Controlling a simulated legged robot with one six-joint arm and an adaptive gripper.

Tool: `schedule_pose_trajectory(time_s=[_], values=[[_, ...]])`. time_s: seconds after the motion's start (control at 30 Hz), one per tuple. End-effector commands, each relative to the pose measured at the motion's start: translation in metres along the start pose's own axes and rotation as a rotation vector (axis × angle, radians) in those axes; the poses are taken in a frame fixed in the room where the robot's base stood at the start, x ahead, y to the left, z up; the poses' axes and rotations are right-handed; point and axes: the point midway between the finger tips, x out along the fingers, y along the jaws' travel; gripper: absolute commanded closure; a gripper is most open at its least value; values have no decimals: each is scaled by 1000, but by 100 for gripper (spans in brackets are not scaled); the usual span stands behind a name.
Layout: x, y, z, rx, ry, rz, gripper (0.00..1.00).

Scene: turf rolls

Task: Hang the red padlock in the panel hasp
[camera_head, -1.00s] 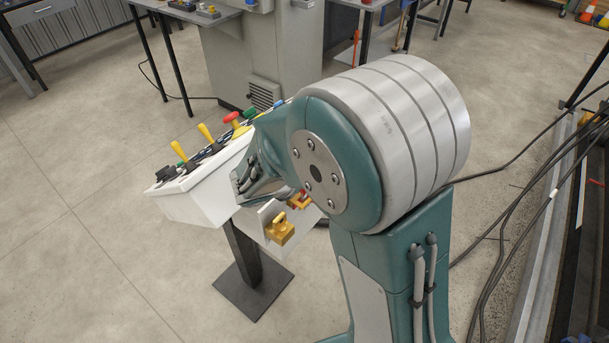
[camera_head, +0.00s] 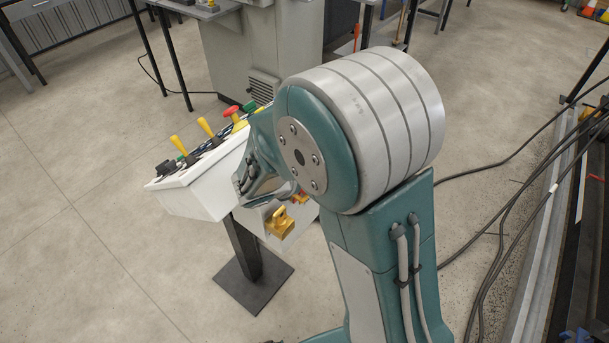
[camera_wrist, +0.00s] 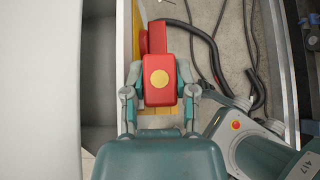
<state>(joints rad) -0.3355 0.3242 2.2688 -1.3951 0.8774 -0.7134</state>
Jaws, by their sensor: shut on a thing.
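The red padlock (camera_wrist: 160,80) has a round yellow disc on its face and sits between the two fingers of my gripper (camera_wrist: 160,92) in the wrist view. The gripper is shut on it. Another red part (camera_wrist: 156,37) shows just beyond it; I cannot tell whether it belongs to the padlock. The white panel (camera_head: 190,203) stands on a dark post. I cannot make out the hasp clearly or whether the padlock touches it.
A yellow padlock-like block (camera_head: 280,224) is on a pale plate below the panel's right end. Yellow levers (camera_head: 206,127) and a red knob (camera_head: 231,112) stand on the panel top. Black cables (camera_head: 490,240) run across the floor at right. The floor at left is clear.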

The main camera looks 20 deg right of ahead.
Motion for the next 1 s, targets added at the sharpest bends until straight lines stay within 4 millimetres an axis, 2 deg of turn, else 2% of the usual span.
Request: schedule_pose_trajectory(time_s=[0.5, 0.53, 0.57, 0.6, 1.0], values=[[7, 0, -9, -2, 0, 0, 100], [7, 0, -9, -1, 0, 0, 55], [7, 0, -9, -1, 0, 0, 42], [7, 0, -9, -1, 0, 0, 24], [1, 2, -8, 0, -1, 5, 24]])
